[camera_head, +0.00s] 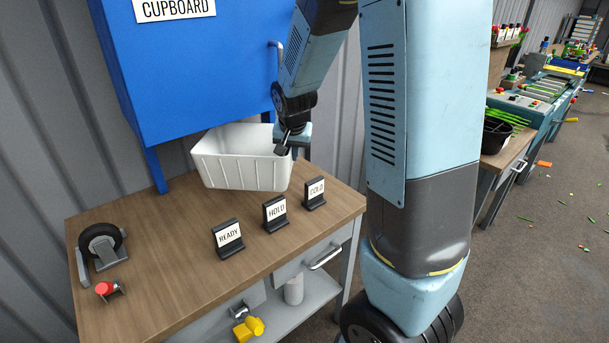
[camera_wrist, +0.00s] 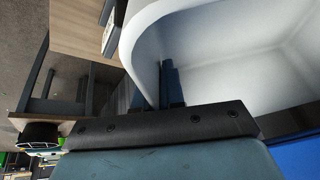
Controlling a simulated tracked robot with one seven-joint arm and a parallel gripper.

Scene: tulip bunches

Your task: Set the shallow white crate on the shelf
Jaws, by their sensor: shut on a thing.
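The white crate (camera_head: 235,172) is over the back of the wooden bench, below the blue cupboard. It looks tilted, and its inside shows as empty in the wrist view (camera_wrist: 240,60). My gripper (camera_head: 283,146) is shut on the crate's right rim. In the wrist view my gripper's fingers (camera_wrist: 170,85) sit at the crate's wall. I cannot tell whether the crate's underside touches the bench top. A grey shelf (camera_head: 290,308) runs under the bench top, below the drawers.
The bench top (camera_head: 165,250) carries three black signs, READY (camera_head: 228,237), HOLD (camera_head: 275,212) and COLD (camera_head: 314,193). The cupboard (camera_head: 200,70) stands close behind. A yellow object (camera_head: 248,328) lies below.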

